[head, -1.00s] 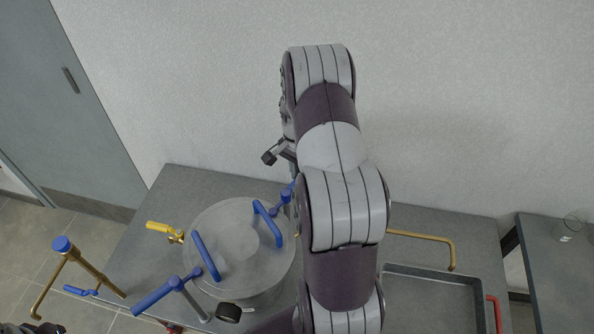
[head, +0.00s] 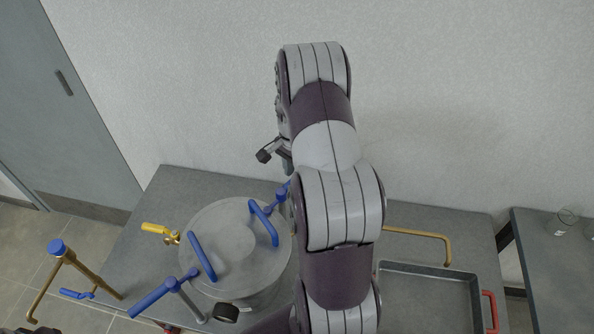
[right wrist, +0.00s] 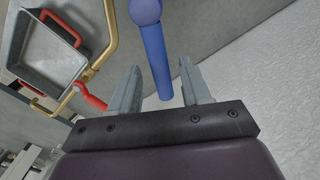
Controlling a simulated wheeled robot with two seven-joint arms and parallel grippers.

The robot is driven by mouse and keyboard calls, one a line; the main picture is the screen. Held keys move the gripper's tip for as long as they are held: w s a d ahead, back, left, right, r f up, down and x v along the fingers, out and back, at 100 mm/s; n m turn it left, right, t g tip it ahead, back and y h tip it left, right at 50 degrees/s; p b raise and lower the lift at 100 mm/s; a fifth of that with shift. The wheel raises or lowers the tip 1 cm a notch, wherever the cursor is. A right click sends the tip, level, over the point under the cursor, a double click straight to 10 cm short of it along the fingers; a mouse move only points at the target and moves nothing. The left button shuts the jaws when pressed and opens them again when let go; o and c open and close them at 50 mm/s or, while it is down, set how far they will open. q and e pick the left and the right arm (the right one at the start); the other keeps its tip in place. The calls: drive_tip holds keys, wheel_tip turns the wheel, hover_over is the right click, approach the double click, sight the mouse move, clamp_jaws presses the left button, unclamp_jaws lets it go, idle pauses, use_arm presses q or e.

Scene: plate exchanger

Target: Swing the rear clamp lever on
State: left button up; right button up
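The rear clamp lever (head: 278,197) is a blue bar at the back edge of the round metal lid (head: 235,240), partly hidden by my right arm in the head view. In the right wrist view the blue lever (right wrist: 156,62) runs down between the two grey fingers of my right gripper (right wrist: 160,88). The fingers are open, one on each side, with gaps showing between them and the lever. The head view hides this gripper behind my arm. A front clamp lever (head: 152,297), also blue, lies at the lid's front left. My left gripper's fingers are out of view.
Two blue handles (head: 202,256) stand on the lid. A yellow-handled valve (head: 157,229) is left of the vessel, and a blue-capped brass pipe (head: 72,262) is further left. A grey tray (head: 430,269) with red handles and a brass pipe (head: 425,234) lie right. A wall stands behind.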

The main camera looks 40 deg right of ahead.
drive_tip(key=shift+r, duration=0.15)
drive_tip(key=r, duration=0.2)
drive_tip(key=r+b, duration=0.1)
drive_tip(key=r, duration=0.1)
drive_tip(key=r+b, duration=0.1)
drive_tip(key=shift+w+r, duration=0.3)
drive_tip(key=shift+r, duration=0.1)
wheel_tip(320, 180, up, 6)
drive_tip(key=p, duration=0.3)
drive_tip(key=shift+r, duration=0.25)
drive_tip(key=shift+w, duration=0.1)
